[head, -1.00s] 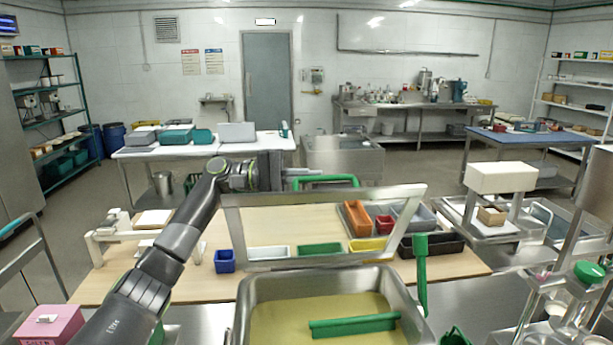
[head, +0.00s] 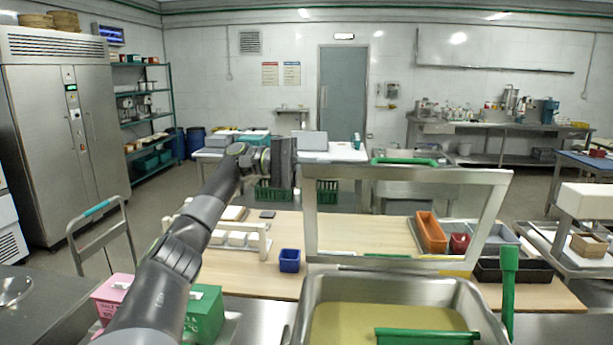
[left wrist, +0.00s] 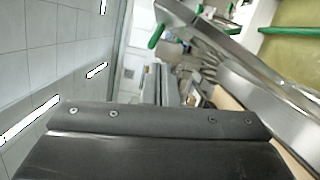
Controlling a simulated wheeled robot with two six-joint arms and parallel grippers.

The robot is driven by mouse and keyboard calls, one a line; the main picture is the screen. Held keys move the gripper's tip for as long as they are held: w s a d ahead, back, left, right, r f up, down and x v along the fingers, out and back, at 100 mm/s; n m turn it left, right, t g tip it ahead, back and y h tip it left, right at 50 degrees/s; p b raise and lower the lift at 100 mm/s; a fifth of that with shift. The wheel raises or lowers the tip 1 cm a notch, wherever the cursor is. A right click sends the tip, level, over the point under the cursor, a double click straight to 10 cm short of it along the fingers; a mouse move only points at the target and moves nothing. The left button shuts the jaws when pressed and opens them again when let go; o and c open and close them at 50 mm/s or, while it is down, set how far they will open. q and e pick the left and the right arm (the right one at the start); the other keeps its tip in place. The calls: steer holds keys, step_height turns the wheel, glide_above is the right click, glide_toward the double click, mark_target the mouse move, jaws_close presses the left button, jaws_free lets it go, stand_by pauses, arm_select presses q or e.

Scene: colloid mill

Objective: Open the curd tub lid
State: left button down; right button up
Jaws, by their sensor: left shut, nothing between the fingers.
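The curd tub (head: 490,318) is a steel vat at the bottom centre-right of the head view, with pale yellow curd (head: 365,325) inside. Its lid (head: 309,215) is a steel frame with a see-through middle. It stands raised at the tub's far edge, with a green handle (head: 404,161) along its top. My left gripper (head: 284,162) is shut and empty just left of the lid's upper left corner, apparently apart from it. The left wrist view shows the lid frame (left wrist: 245,80), the green handle (left wrist: 156,36) and the curd (left wrist: 295,40). My right gripper is out of view.
Behind the lid, a wooden-topped table (head: 350,232) carries a blue bin (head: 289,261), an orange bin (head: 431,232) and a white rack (head: 235,238). A pink box (head: 112,292) and green box (head: 205,312) stand near my left arm. A green upright handle (head: 508,285) rises at the tub's right.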

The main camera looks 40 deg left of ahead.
arm_select(q)
steer(key=shift+v, duration=1.35)
